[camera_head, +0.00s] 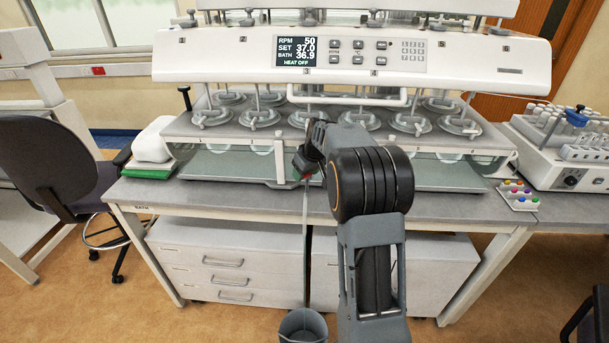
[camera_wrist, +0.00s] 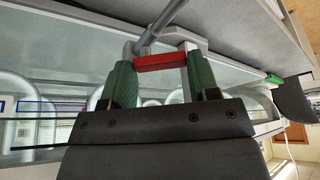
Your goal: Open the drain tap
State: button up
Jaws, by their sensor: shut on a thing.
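The drain tap's red lever (camera_wrist: 160,61) lies between the green fingertips of my gripper (camera_wrist: 161,78) in the wrist view. The gripper is shut on it, with a fingertip touching each end. The tap's pale grey body shows just behind the lever. A blue-grey tube or stream (camera_wrist: 167,18) runs from the tap. In the head view my gripper (camera_head: 306,170) is at the front of the bath, and the tap is mostly hidden by my wrist. The grey line (camera_head: 306,240) drops from there to a grey bucket (camera_head: 303,325) on the floor.
The dissolution bath (camera_head: 230,165) stands on the bench (camera_head: 150,193), with its display panel (camera_head: 303,52) above. White drawers (camera_head: 230,262) are below. A dark chair (camera_head: 50,165) is at left.

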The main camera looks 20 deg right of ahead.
jog(key=shift+n, duration=0.6)
jog(key=shift+d+y+b, duration=0.1)
jog(key=shift+y+b, duration=0.2)
jog(key=o, duration=0.9)
jog(key=v, duration=1.4)
jog(key=shift+w, duration=0.1)
